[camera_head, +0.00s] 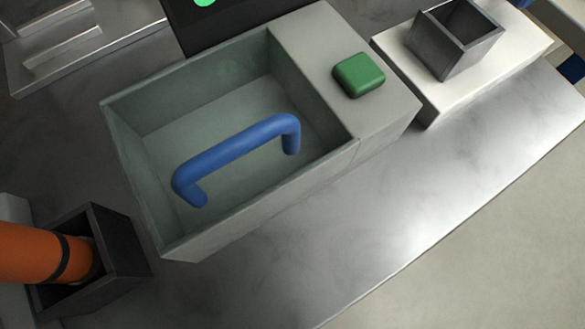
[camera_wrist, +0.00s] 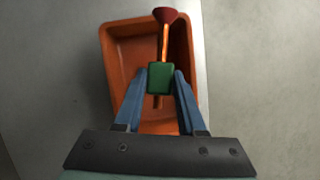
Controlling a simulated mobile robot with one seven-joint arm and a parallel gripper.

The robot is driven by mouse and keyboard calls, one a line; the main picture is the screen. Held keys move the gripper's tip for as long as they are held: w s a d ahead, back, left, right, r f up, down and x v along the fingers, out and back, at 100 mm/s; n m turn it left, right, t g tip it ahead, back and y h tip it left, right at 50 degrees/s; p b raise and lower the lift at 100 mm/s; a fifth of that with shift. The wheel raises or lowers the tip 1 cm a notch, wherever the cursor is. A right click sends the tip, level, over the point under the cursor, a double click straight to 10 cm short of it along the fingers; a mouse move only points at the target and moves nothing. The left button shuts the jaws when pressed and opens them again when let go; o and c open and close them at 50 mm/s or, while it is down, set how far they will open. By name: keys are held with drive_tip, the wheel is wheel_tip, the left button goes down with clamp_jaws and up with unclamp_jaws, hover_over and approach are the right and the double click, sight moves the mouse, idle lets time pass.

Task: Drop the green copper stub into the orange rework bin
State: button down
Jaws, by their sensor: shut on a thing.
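My gripper (camera_wrist: 162,80) is shut on the green block, with one blue finger on either side. The orange rework bin (camera_wrist: 117,60) is behind the stub in the wrist view, its open top facing the camera. The height above the bin is unclear. The head view shows neither bin nor gripper.
In the head view, a grey-green open box (camera_head: 128,165) has a blue handle (camera_head: 235,155) across it and a green block (camera_head: 359,75) on its ledge. A dark holder (camera_head: 118,262) with an orange cylinder (camera_head: 30,252) stands lower left. Another dark holder (camera_head: 440,45) stands upper right.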

drive_tip(key=shift+f+b, duration=1.8)
drive_tip(key=shift+f, duration=0.15)
drive_tip(key=shift+c, duration=2.1)
unclamp_jaws()
drive_tip(key=shift+r, duration=0.1)
drive_tip(key=p+v, duration=0.7)
drive_tip(key=v, duration=0.6)
drive_tip(key=shift+p, duration=0.3)
